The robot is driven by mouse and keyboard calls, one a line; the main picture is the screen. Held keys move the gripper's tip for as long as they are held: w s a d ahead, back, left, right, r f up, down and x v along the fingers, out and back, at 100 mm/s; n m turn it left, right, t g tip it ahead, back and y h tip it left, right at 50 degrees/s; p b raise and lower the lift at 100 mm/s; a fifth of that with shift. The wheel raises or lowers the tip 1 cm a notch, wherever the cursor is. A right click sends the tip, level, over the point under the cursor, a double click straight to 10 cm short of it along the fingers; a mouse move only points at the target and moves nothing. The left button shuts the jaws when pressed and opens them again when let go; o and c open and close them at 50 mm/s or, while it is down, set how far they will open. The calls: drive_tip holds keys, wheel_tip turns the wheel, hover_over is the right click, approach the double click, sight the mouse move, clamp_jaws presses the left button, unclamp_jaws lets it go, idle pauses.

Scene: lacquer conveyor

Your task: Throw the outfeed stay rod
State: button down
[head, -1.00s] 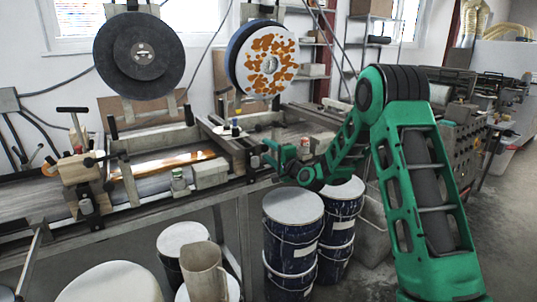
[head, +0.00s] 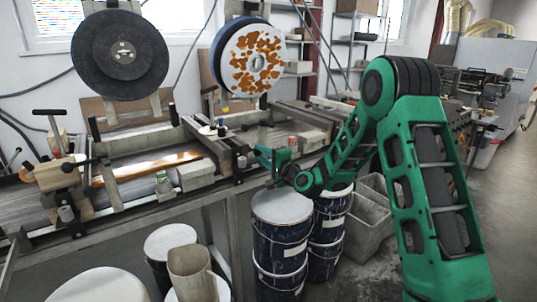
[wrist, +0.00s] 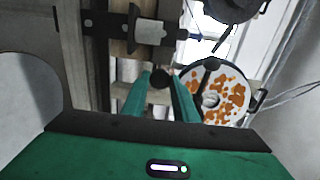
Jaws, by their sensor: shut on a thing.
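My gripper (head: 260,157) is at the front rail of the conveyor (head: 130,200), near its right part. In the wrist view my two green fingers (wrist: 160,84) are closed around a dark round knob (wrist: 160,76), which I take to be the end of the outfeed stay rod. The rod's shaft is hidden behind the knob and fingers, so its tilt cannot be told. In the head view the held part is too small to make out.
A small red-capped can (head: 292,142) stands just right of my gripper. Blue drums with pale lids (head: 282,207) stand below it. An orange-spotted disc (head: 254,62) and a dark disc (head: 122,55) rise behind the conveyor. Open floor lies at the right.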

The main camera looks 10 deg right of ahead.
drive_tip(key=shift+s+d+f, duration=0.15)
drive_tip(key=shift+s+f, duration=0.05)
drive_tip(key=shift+f, duration=0.05)
drive_tip(key=c, duration=1.4)
unclamp_jaws()
drive_tip(key=shift+s+d, duration=0.1)
drive_tip(key=shift+c, duration=0.2)
drive_tip(key=shift+r, duration=0.1)
drive_tip(key=v, duration=1)
drive_tip(key=shift+s, duration=0.2)
